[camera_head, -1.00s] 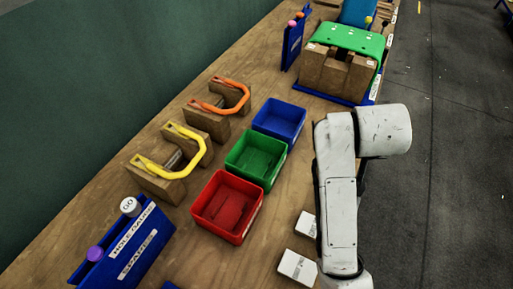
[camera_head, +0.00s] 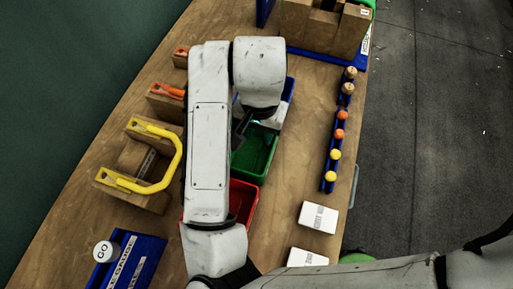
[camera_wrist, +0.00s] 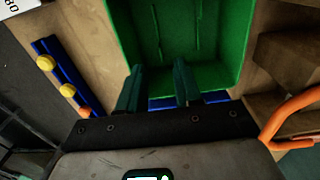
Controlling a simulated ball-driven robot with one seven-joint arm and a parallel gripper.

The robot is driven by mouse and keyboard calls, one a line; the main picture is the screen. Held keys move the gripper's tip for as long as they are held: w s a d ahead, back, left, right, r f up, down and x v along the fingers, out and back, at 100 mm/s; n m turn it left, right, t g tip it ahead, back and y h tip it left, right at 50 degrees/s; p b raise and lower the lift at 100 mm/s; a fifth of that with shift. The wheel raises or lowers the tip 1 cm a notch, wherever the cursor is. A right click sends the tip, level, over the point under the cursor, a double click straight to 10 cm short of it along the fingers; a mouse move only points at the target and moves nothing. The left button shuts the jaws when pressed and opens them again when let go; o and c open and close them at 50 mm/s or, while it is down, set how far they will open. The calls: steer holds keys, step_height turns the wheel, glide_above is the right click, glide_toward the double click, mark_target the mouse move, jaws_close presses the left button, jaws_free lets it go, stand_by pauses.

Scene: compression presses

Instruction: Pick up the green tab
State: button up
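I cannot pick out a separate green tab for certain in either view. The green bin (camera_head: 252,152) is partly hidden by my arm in the head view, and its empty-looking inside fills the top of the wrist view (camera_wrist: 185,30). A green piece (camera_head: 320,259) shows behind the white cards at the bottom, partly hidden. My gripper (camera_wrist: 158,66) is open, its two dark fingers apart with nothing between them. The fingers overlap the near edge of the green bin in the wrist view; their height above it is unclear.
A blue bin (camera_head: 289,88) and a red bin (camera_head: 242,204) flank the green one. A yellow clamp (camera_head: 178,160) stands left. A blue rack (camera_head: 329,156) of colored knobs and white cards (camera_head: 318,217) lie right. A wooden press block (camera_head: 318,29) stands at the back.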

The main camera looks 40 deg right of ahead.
mark_target(257, 156)
steer(key=shift+a+f+p, duration=0.1)
steer(key=shift+f+p, duration=0.4)
steer(key=shift+f, duration=3.2)
jaws_close()
